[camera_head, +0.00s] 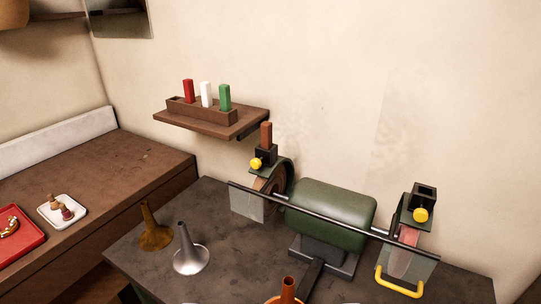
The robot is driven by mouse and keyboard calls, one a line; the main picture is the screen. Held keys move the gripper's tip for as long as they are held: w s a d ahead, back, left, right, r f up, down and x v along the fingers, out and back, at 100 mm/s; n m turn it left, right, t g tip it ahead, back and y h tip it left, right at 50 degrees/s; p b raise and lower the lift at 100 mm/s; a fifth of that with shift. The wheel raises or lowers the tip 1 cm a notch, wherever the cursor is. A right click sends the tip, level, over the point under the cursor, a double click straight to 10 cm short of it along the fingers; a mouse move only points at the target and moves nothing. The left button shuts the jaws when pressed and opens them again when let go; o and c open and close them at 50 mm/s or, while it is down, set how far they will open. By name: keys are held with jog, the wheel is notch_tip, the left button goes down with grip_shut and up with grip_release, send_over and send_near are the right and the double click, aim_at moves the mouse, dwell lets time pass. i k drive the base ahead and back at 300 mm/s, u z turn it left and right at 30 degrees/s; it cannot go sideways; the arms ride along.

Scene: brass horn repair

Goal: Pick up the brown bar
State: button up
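The brown bar (266,135) stands upright in a small black holder (265,153) on top of the left wheel guard of a green bench machine (332,212). Its lower end is hidden inside the holder. A yellow knob (256,163) sits on the holder's front. My gripper is not seen in this view.
A second black holder (424,195) on the right guard shows no bar. Red (188,91), white (206,94) and green (225,97) bars stand in a rack on the wall shelf (195,124). Brass (154,230) and silver (190,253) funnels stand on the dark bench (137,265).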

aim_at(266, 127)
jog(key=k, duration=1)
jog(key=u, duration=0.45)
jog(key=i, duration=2.35)
jog(key=z, duration=0.3)
